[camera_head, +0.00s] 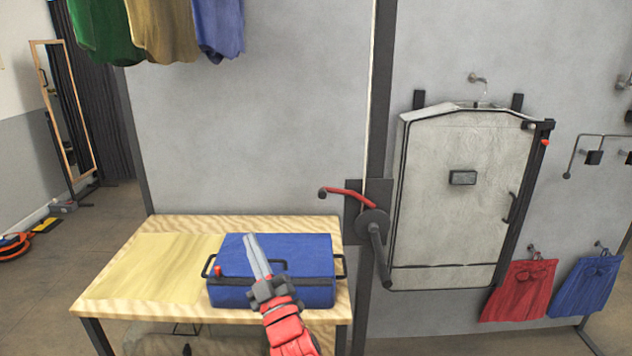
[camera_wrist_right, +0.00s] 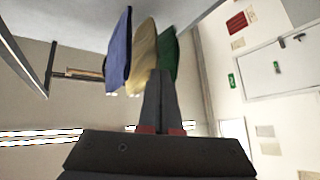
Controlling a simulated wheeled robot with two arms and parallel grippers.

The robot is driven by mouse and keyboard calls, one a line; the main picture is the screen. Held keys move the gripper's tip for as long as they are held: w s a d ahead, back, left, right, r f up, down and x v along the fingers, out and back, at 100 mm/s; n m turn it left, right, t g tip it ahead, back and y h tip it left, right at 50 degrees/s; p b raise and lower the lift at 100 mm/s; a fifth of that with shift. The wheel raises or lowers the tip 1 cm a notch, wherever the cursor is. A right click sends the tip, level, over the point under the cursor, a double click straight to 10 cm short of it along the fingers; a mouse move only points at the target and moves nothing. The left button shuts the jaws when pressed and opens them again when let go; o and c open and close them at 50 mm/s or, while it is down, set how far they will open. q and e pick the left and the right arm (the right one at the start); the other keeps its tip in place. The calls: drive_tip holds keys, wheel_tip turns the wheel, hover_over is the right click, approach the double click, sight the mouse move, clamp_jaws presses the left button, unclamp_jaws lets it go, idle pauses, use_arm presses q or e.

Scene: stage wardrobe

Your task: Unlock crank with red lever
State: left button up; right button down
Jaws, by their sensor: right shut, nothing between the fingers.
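The red lever (camera_head: 346,191) sticks out to the left from the crank mechanism on the dark vertical post. The crank (camera_head: 378,245) has a round grey hub and a dark arm hanging down from it. My right gripper (camera_head: 253,240) is shut and empty, pointing up over the blue case, left of and lower in the picture than the red lever. Its closed fingers also show in the right wrist view (camera_wrist_right: 160,75), pointing toward hanging garments. My left gripper is not in view.
A wooden table (camera_head: 150,310) carries the blue case (camera_head: 310,250) and a yellow cloth (camera_head: 165,262). A grey garment bag (camera_head: 460,220) hangs right of the post. Red shorts (camera_head: 518,290) and blue shorts (camera_head: 588,283) hang at right. Shirts (camera_head: 160,28) hang at upper left.

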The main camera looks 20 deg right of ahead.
drive_tip(key=w+d+r+m+g+h+p, duration=0.3)
drive_tip(key=d+r+m+g+h, duration=0.3)
drive_tip(key=r+h, duration=0.6)
drive_tip(key=s+d+r+m+g+p, duration=0.1)
drive_tip(key=s+d+m+g, duration=0.2)
drive_tip(key=s+d, duration=0.1)
drive_tip(key=shift+s+r, duration=0.35)
drive_tip(key=shift+s, duration=0.15)
drive_tip(key=w+d+f+p, duration=0.5)
drive_tip(key=w, duration=0.3)
drive_tip(key=shift+w+d+f+p, duration=0.2)
drive_tip(key=shift+w+f+p, duration=0.1)
drive_tip(key=shift+p, duration=0.1)
drive_tip(key=shift+f, duration=0.1)
